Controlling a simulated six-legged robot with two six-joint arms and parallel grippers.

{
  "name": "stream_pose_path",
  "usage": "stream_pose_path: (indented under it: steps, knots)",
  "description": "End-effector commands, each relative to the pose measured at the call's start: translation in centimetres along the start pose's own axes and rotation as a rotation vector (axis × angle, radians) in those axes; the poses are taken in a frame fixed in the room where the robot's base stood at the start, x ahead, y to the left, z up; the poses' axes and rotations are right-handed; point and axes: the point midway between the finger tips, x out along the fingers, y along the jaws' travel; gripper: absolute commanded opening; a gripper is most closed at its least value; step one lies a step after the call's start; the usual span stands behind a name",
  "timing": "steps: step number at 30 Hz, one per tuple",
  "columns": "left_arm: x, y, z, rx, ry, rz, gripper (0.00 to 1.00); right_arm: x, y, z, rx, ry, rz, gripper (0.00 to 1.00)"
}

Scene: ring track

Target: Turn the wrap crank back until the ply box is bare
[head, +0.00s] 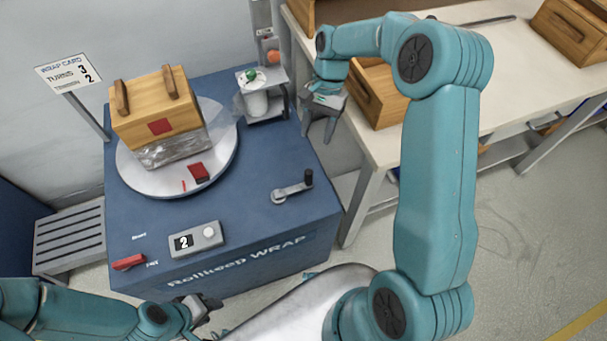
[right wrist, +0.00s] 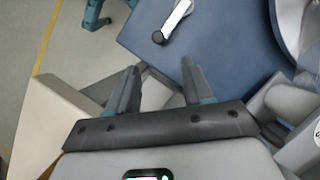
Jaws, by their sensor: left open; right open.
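The ply box (head: 150,104) stands on the round white turntable (head: 222,168), with clear film (head: 172,150) around its lower part. Its upper part, handles and red patch are uncovered. The wrap crank (head: 293,191), a grey arm with a black knob, is on the blue machine's right side; it also shows in the right wrist view (right wrist: 175,20). The counter (head: 185,242) reads 2. My right gripper (head: 319,128) is open and empty, beyond the crank beside the bench; its jaws show in the right wrist view (right wrist: 161,78). My left gripper (head: 207,306) is open near the machine's front edge.
A film roll (head: 257,103) with a green top stands on a bracket behind the turntable. A red lever (head: 128,262) is at the machine's front left. The wrap card (head: 68,73) shows 3 and 2. A bench (head: 505,90) with wooden boxes is at right.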

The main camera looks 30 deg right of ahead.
Motion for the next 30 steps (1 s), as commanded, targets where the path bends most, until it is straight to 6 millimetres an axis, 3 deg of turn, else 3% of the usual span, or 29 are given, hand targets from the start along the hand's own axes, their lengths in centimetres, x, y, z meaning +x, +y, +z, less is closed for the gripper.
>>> stream_pose_path:
  steps: [5,18,24,30]
  knots:
    - [0.1,0.0,0.0,0.0,-0.001,0.0,0.43,3.0,0.5,0.3,0.0,-0.005,0.005,0.51]
    - [0.1,0.0,0.0,0.0,-0.001,0.0,0.43,13.1,0.4,0.4,0.0,-0.004,0.003,0.51]
    - [0.1,0.0,0.0,0.0,0.0,0.0,0.43,15.5,0.2,0.3,0.0,-0.002,0.002,0.51]
    - [0.1,0.0,0.0,0.0,0.0,0.0,0.43,16.0,0.1,0.2,0.0,-0.001,0.001,0.51]
